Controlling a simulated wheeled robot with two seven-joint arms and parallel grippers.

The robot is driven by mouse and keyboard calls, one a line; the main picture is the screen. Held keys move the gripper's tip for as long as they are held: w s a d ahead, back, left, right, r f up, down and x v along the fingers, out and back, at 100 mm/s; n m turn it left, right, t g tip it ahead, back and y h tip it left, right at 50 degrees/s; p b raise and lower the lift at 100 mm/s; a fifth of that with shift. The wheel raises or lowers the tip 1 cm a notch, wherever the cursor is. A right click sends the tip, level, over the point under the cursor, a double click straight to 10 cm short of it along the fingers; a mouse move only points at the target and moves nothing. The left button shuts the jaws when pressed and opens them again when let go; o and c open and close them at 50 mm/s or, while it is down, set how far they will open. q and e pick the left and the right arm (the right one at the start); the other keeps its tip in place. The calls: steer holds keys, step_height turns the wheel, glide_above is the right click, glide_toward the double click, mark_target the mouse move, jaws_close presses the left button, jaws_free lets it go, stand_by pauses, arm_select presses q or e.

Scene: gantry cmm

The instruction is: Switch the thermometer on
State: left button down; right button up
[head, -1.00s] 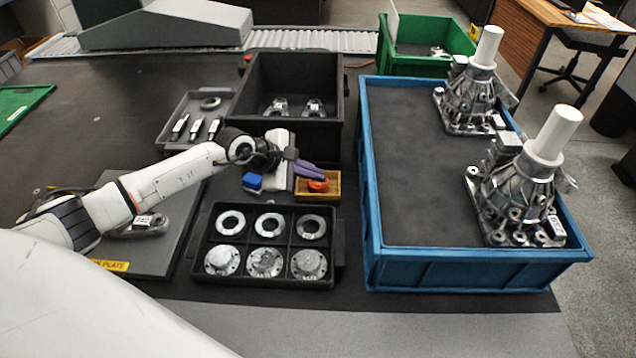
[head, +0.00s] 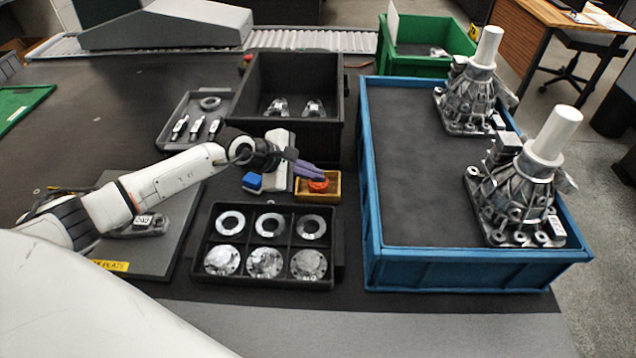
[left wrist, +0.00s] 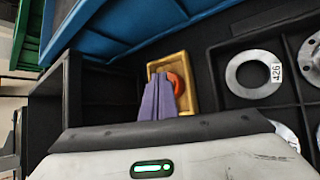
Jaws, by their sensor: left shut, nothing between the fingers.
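A small round orange item (head: 318,185), which may be the thermometer, lies in a wooden tray (head: 334,192). No display or switch on it can be made out. It also shows in the left wrist view (left wrist: 174,84), partly hidden by my fingers. My left gripper (head: 318,176) has purple fingers, shut and empty, with their tips over the tray beside the orange item. In the left wrist view the shut fingers (left wrist: 157,80) overlap its left side. I cannot tell whether they touch it. My right gripper is not in view.
A black divided tray (head: 267,284) of metal rings and flanges is in front. A blue crate (head: 480,277) with metal housings stands to the right. A black bin (head: 310,128) stands behind. A blue item (head: 252,181) lies left of the wooden tray.

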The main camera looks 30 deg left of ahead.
mark_target(314, 187)
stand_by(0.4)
arm_select(q)
steer(key=shift+f+b, duration=0.45)
steer(key=shift+b, duration=0.05)
steer(key=shift+f, duration=0.2)
stand_by(0.4)
steer(key=shift+r, duration=0.65)
step_height(314, 187, up, 6)
steer(key=p, duration=0.4)
steer(key=shift+p, duration=0.35)
stand_by(0.6)
